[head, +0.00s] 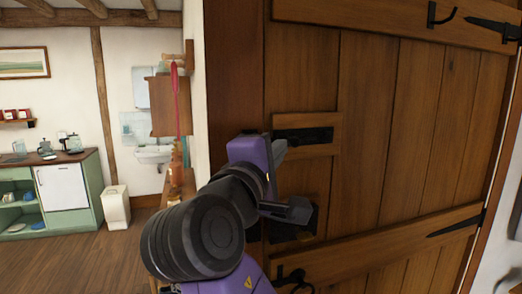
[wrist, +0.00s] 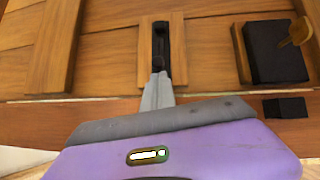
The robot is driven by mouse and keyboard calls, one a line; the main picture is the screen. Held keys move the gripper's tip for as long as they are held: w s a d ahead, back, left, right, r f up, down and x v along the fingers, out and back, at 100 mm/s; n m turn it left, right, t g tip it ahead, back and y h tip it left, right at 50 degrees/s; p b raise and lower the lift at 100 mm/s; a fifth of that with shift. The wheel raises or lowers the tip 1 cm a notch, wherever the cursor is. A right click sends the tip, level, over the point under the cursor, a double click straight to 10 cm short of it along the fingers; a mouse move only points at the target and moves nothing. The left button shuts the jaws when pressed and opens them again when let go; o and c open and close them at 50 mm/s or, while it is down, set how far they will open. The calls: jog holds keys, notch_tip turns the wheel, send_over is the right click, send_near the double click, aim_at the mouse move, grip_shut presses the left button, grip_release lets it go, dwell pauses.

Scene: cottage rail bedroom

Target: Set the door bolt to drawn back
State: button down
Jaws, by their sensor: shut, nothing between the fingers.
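The door bolt (head: 305,135) is a black metal strip on a raised wooden block, near the left edge of the plank door (head: 395,130). In the wrist view the bolt (wrist: 161,42) runs along its block, straight ahead of my fingers. My gripper (wrist: 158,80) is shut and empty. Its fingertips are at the near end of the bolt; I cannot tell whether they touch it. In the head view my gripper (head: 280,148) is beside the bolt's left end. My gripper hides the bolt's frame end, so its exact position is unclear.
A small black keeper (wrist: 285,107) is on the frame. A white bin (head: 116,207) and green cabinet (head: 80,200) stand left, beyond open wooden floor.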

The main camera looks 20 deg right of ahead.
jog(key=shift+d, duration=0.3)
jog(key=shift+d+p, duration=0.7)
jog(key=shift+d, duration=1.85)
